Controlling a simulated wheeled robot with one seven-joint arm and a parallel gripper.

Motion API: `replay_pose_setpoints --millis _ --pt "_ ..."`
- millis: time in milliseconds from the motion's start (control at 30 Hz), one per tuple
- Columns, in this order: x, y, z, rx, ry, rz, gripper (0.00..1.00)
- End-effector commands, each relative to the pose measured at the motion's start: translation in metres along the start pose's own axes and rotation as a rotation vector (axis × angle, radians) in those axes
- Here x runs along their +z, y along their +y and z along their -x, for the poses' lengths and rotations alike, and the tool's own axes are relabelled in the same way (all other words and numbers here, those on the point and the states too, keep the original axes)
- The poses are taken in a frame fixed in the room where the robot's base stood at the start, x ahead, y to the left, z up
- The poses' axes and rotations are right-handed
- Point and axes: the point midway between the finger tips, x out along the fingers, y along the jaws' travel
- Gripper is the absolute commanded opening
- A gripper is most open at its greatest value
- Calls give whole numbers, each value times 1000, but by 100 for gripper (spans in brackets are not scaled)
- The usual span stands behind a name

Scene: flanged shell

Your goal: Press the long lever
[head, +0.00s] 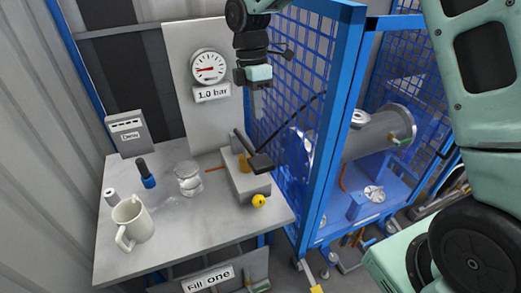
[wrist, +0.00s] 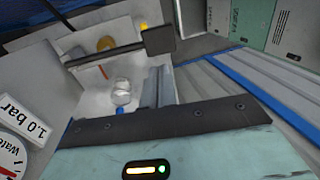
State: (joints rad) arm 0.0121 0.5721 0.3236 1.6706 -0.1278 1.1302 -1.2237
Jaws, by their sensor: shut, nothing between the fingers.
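The long lever (head: 252,150) is a dark bar with a flat black pad (head: 261,163) at its near end, mounted on a grey box (head: 248,184) on the workbench. An orange-yellow part (head: 244,164) sits beside the bar. My gripper (head: 257,112) points down, shut and empty, above the lever and apart from it in the head view. The wrist view shows the bar (wrist: 105,54) and the pad (wrist: 159,40) beyond the fingers (wrist: 158,84). The exact gap between fingertips and pad is hard to tell.
A gauge (head: 208,67) stands on the panel behind. A blue mesh cage (head: 343,120) closes the right side.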

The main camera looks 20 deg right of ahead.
Motion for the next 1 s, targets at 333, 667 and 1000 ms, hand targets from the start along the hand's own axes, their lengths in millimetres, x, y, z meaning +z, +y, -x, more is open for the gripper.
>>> replay_pose_setpoints --millis 333,667,1000 --pt "0 -3 -67 -7 -2 2 0" --pt "-1 -2 -115 -2 0 0 0" --pt "0 -1 -126 1 1 0 0"
